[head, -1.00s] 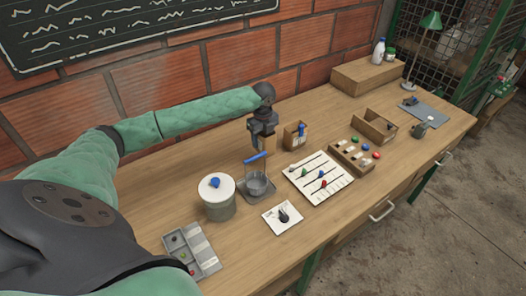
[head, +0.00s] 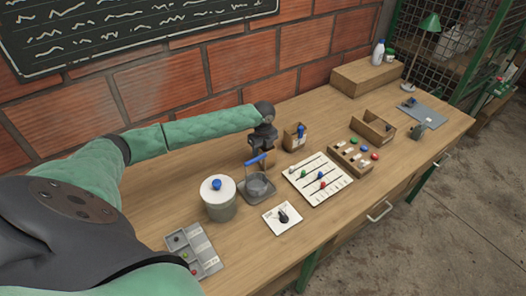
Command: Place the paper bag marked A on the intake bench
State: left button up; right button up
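I cannot make out a paper bag marked A, and no letter A is readable. A long wooden bench (head: 350,105) runs along the brick wall; nothing visible marks it as the intake bench. My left arm reaches over it from the left. My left gripper (head: 262,148) points down over the bench, close to the blue handle (head: 257,158) of a small stand with a grey cup (head: 258,186). I cannot tell whether it touches the handle or how far its fingers are open. My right gripper is not in view.
A white-lidded pot (head: 218,202) stands left of the cup. A small tan box (head: 296,138), a white board with coloured sliders (head: 318,180), a card (head: 282,217) and a grey tray (head: 198,254) lie around.

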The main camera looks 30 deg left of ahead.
pick_arm(q)
jog(key=o, duration=1.1)
jog(key=shift+f, duration=0.1)
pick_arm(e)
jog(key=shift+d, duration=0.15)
pick_arm(q)
jog(key=shift+r, duration=0.35)
jog(key=shift+r+b, duration=1.85)
jog(key=shift+r, duration=4)
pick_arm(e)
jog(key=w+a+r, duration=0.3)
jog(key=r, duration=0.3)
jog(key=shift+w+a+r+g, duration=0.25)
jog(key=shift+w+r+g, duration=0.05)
